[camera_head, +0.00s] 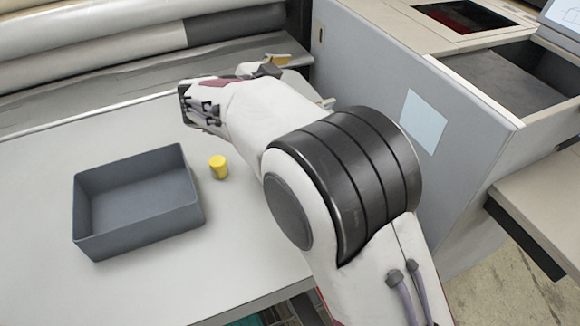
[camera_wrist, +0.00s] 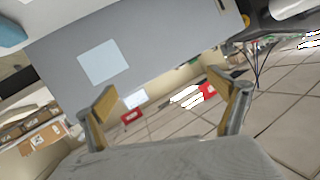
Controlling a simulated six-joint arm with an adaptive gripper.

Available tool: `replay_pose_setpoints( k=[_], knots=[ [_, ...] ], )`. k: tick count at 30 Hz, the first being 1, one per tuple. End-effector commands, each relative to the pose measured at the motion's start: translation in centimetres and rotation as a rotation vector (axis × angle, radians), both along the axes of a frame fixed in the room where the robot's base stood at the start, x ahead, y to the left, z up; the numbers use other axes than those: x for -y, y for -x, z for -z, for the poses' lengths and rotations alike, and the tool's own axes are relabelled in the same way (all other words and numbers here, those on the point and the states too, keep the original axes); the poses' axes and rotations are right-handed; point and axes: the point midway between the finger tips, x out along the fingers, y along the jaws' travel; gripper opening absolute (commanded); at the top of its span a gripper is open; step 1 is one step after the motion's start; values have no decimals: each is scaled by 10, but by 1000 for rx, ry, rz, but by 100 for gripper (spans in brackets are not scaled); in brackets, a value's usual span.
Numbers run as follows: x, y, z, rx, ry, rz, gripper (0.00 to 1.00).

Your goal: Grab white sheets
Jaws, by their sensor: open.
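My gripper (camera_wrist: 167,98) is open in the wrist view, its two tan-padded fingers wide apart with nothing between them. In the head view my gripper (camera_head: 303,80) is partly hidden by my arm, near the grey machine side. No stack of white sheets is clearly seen. A pale flat rectangle (camera_head: 423,121) is on the grey side panel; a similar pale rectangle (camera_wrist: 99,62) shows in the wrist view beyond the fingers. Bright white patches (camera_wrist: 187,96) lie farther off in the wrist view; I cannot tell whether they are sheets.
An empty dark grey open bin (camera_head: 188,222) stands on the pale table (camera_head: 245,268), with a small yellow cylinder (camera_head: 218,167) to its right. Large rollers (camera_head: 110,45) run along the back. The grey machine cabinet (camera_head: 365,75) stands to the right. Bare table lies around the bin.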

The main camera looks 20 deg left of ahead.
Motion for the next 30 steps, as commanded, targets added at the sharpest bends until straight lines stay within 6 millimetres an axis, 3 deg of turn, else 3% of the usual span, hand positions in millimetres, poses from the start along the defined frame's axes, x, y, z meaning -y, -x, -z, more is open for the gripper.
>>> replay_pose_setpoints(
  k=[6, 12, 18, 30],
  knots=[
    [-19, 48, 57, -111, 91, 112, 96],
    [-27, 87, 93, -194, 164, 187, 96],
    [-30, 106, 107, -231, 197, 218, 96],
    [-30, 108, 108, -235, 201, 223, 96]
  ],
)
